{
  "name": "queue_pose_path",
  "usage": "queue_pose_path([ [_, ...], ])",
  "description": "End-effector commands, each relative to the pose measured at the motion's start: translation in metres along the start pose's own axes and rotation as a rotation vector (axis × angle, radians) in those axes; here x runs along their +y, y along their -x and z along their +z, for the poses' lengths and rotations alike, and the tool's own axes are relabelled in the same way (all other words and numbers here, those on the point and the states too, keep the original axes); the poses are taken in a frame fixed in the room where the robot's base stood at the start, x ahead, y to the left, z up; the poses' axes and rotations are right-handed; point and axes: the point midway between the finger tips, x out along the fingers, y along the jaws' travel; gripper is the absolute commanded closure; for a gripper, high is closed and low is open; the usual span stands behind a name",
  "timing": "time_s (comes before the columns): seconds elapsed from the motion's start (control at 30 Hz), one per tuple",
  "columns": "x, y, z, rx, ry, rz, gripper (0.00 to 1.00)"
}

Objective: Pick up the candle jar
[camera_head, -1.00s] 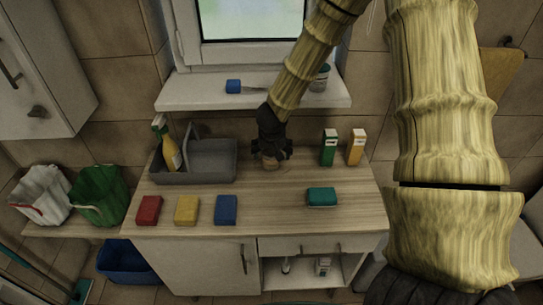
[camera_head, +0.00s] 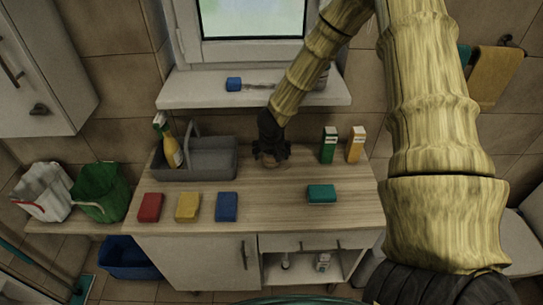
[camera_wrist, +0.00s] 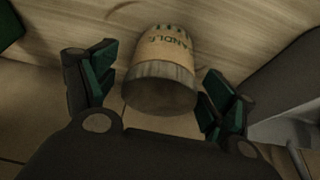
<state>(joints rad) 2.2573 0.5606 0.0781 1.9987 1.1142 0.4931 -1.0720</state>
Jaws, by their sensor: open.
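The candle jar (camera_wrist: 163,62) shows in the wrist view, with a tan label reading "ANDLE" and a greyish band at its near end. It sits between the two spread fingers of my gripper (camera_wrist: 158,97). The fingers have dark green pads and stand apart from the jar, with a gap on each side. In the head view, my gripper (camera_head: 271,158) is low over the wooden counter, right of the grey caddy. There the jar is mostly hidden beneath the gripper.
The grey caddy (camera_head: 210,160) with a yellow spray bottle (camera_head: 172,150) stands just left of my gripper. Green (camera_head: 329,146) and orange (camera_head: 356,145) cartons stand to the right. Red, yellow, blue and teal blocks lie along the front. The windowsill (camera_head: 200,95) juts out behind.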

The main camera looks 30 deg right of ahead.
Motion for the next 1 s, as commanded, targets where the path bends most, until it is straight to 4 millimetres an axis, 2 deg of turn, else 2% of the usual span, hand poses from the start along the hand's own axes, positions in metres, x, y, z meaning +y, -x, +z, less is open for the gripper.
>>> queue_pose_path([
  [0.13,0.0,0.0,0.0,0.0,0.0,0.0,0.16],
  [0.17,0.0,0.0,0.0,0.0,0.0,0.0,0.2],
  [0.43,0.0,0.0,0.0,0.001,0.0,0.0,0.69],
  [0.77,0.0,0.002,-0.001,0.002,0.001,0.0,0.7],
  [1.0,-0.001,0.014,-0.007,0.003,0.001,-0.001,0.7],
])
